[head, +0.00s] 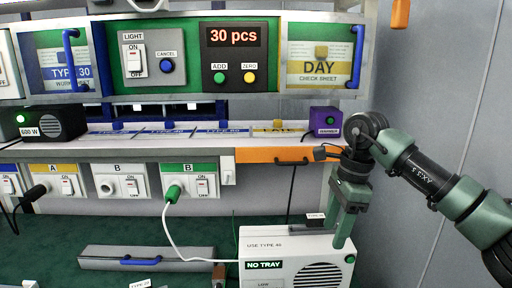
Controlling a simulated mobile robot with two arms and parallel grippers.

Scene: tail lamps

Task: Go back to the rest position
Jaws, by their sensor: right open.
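My right gripper (338,232) hangs with its green fingers pointing down, just above or in front of the white box labelled "USE TYPE 40" (262,262). Its fingers are open, and I see nothing held between them. Whether a fingertip touches the box cannot be told. The right arm comes in from the right edge. My left gripper is out of view.
Above is a panel with a "30 pcs" display (236,37) and blue-handled doors. An orange drawer front (270,156) and a purple box (325,121) are close left of the right wrist. A white cable (179,236) runs to the white box. Grey wall stands at right.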

